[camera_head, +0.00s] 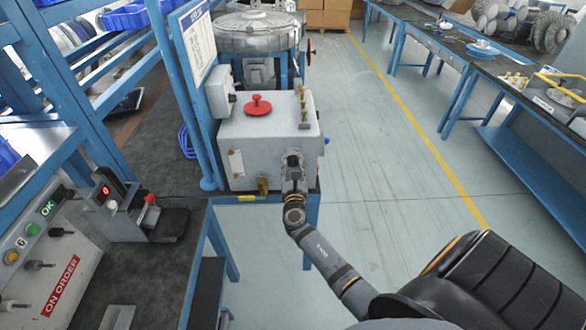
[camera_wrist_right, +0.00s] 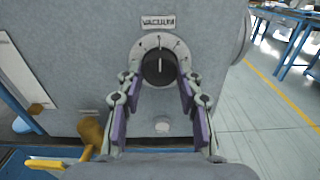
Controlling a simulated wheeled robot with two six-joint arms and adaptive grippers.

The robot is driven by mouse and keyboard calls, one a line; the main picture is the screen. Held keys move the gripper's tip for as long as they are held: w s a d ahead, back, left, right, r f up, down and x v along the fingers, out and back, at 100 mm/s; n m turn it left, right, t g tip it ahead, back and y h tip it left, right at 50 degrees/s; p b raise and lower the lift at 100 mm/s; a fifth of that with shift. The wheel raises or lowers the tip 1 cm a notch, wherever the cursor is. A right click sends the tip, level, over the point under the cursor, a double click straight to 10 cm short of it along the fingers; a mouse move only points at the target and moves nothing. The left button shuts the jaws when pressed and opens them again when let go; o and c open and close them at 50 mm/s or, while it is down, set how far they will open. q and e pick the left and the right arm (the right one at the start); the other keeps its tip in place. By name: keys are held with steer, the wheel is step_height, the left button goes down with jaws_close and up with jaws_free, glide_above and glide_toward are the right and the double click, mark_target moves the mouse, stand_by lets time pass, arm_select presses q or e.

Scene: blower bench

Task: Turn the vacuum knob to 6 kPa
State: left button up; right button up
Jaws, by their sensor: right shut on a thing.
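The black vacuum knob (camera_wrist_right: 159,68) sits on a pale round dial on the front of the grey box (camera_head: 250,138), under a VACUUM label (camera_wrist_right: 158,22). A white line on the knob points about straight up, toward the top of the dial. The dial's figures are too small to read surely. My right gripper (camera_wrist_right: 159,88) has one finger on each side of the knob and is shut on it; in the head view it is at the box's front face (camera_head: 293,160), where it hides the knob. My left gripper is not in view.
A red disc-shaped handle (camera_head: 258,105) and brass fittings stand on the box top. A brass fitting (camera_wrist_right: 90,130) sits low on the front, left of my gripper. A dark bench (camera_head: 150,265) with a control panel is at left. The floor at right is open.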

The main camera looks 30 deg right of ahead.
steer(key=m+b, duration=0.3)
steer(key=m, duration=0.1)
steer(key=shift+f, duration=0.15)
steer(key=shift+m+b, duration=0.9)
steer(key=shift+m, duration=0.6)
steer(key=shift+r, duration=0.2)
steer(key=o, duration=1.2)
steer(key=shift+c, duration=0.2)
steer(key=shift+a, duration=0.1)
steer(key=shift+s+a+f, duration=0.1)
steer(key=shift+s+a, duration=0.05)
steer(key=shift+s, duration=0.1)
steer(key=v, duration=1.1)
steer(key=shift+s, duration=0.2)
